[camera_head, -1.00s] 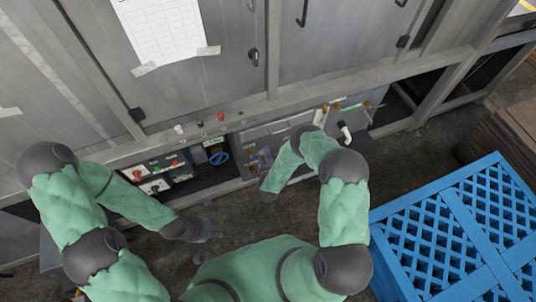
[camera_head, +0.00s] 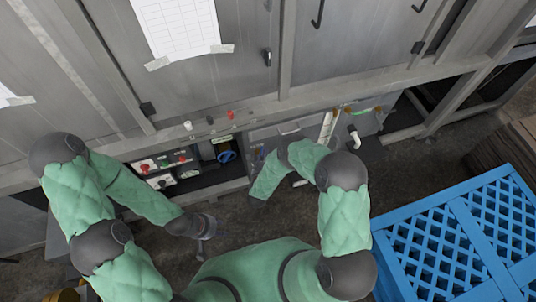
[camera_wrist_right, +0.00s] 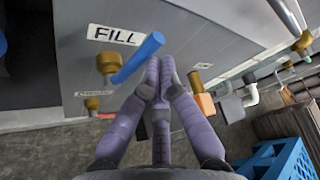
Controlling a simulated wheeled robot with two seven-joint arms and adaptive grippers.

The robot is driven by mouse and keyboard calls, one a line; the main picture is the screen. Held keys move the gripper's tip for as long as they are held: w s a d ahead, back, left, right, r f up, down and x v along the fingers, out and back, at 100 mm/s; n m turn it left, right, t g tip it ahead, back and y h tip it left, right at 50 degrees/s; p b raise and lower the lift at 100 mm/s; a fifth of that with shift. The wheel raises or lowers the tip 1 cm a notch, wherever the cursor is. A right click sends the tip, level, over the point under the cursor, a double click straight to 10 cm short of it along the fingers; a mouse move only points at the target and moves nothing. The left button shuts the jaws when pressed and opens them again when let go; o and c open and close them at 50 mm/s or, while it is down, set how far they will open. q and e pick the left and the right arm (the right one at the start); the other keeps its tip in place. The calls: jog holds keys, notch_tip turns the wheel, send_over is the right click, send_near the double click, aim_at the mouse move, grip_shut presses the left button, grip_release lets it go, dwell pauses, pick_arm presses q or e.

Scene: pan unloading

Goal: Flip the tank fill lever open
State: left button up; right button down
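In the right wrist view, the fill lever (camera_wrist_right: 138,58) is a blue bar on a brass valve (camera_wrist_right: 108,63), under a white FILL label (camera_wrist_right: 114,35) on a grey panel. It slants up to the right. My right gripper (camera_wrist_right: 160,68) has its purple-grey fingertips together, with nothing visible between them. The tips are just below the lever's upper right end; I cannot tell if they touch it. In the head view, the right gripper and lever are not clearly visible beyond my right forearm. My left gripper (camera_head: 208,228) hangs low over the floor, apart from the panels; its finger opening is unclear.
Another brass valve (camera_wrist_right: 92,103) with a red part sits lower on the panel. An orange block (camera_wrist_right: 205,105) is right of the fingers. A blue crate (camera_head: 450,235) stands at right. A control panel with red knobs (camera_head: 145,167) is at left. Grey cabinets line the back.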

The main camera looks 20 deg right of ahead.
jog(key=shift+a, duration=0.3)
dwell(0.5)
